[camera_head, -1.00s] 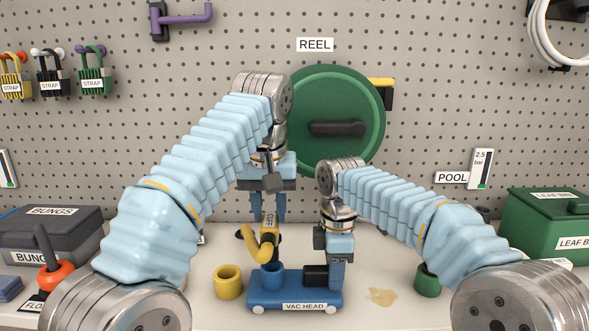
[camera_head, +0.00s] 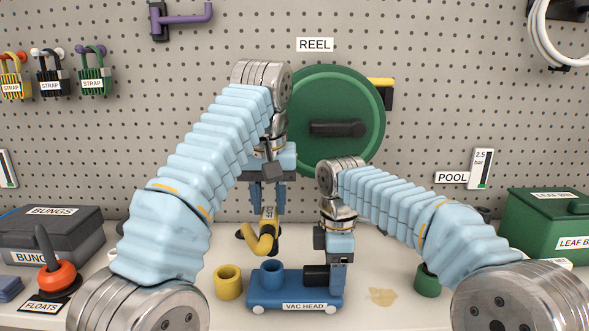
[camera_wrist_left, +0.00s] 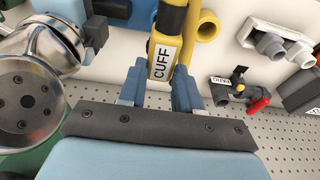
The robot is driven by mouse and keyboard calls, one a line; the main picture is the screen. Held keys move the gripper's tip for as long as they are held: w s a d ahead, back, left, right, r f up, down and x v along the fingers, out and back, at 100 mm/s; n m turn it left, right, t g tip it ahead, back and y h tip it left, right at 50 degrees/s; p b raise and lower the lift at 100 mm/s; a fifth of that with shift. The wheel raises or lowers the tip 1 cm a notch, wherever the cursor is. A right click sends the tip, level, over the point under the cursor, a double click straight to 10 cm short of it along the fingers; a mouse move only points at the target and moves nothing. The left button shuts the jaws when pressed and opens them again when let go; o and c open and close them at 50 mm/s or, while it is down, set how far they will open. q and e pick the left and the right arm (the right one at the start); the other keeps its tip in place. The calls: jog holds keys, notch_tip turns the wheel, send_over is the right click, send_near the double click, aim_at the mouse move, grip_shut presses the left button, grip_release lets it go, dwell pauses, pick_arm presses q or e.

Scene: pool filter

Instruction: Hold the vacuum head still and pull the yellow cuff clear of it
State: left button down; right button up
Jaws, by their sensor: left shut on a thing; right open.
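The yellow cuff (camera_head: 262,238), a bent tube labelled CUFF, hangs from my left gripper (camera_head: 268,200), which is shut on it. In the left wrist view the cuff (camera_wrist_left: 163,58) shows between the two fingers. The blue vacuum head (camera_head: 292,300), labelled VAC HEAD, rests on the bench with its round socket (camera_head: 272,273) facing up and empty. In the head view a gap shows between cuff and socket. My right gripper (camera_head: 338,276) is open at the head's right end, beside a black block; its fingertips are partly hidden, and I cannot tell whether they touch it.
A yellow cup (camera_head: 229,282) stands just left of the vacuum head, and a green cup (camera_head: 427,281) to its right near a brown stain (camera_head: 382,296). Grey and green bins flank the bench. A pegboard with a green reel (camera_head: 355,100) stands behind.

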notch_tip(320, 180, up, 12)
dwell(0.5)
